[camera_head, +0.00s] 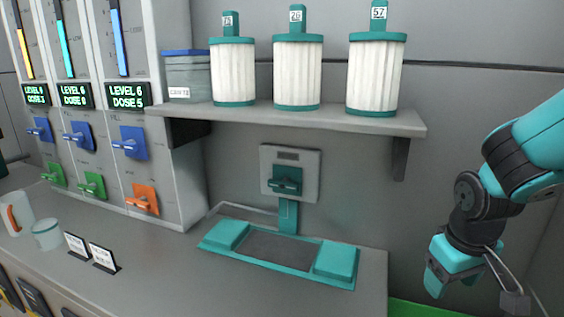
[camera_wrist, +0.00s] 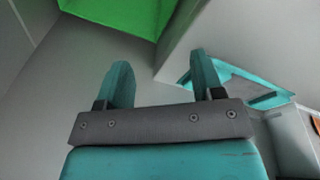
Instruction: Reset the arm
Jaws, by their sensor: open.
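My arm reaches in from the right edge of the head view and hangs down to the right of the counter. My gripper (camera_head: 450,272) points down and to the left there, beside the counter's right end. In the wrist view my gripper (camera_wrist: 162,85) shows two teal fingers held apart, with nothing between them. No object is touching the fingers.
A grey counter (camera_head: 150,275) holds a teal-framed tray (camera_head: 275,250). A shelf (camera_head: 280,118) above carries several ribbed filters and a canister (camera_head: 187,78). A dispenser panel with levers (camera_head: 130,143) stands left. A green floor area (camera_head: 415,308) lies right of the counter.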

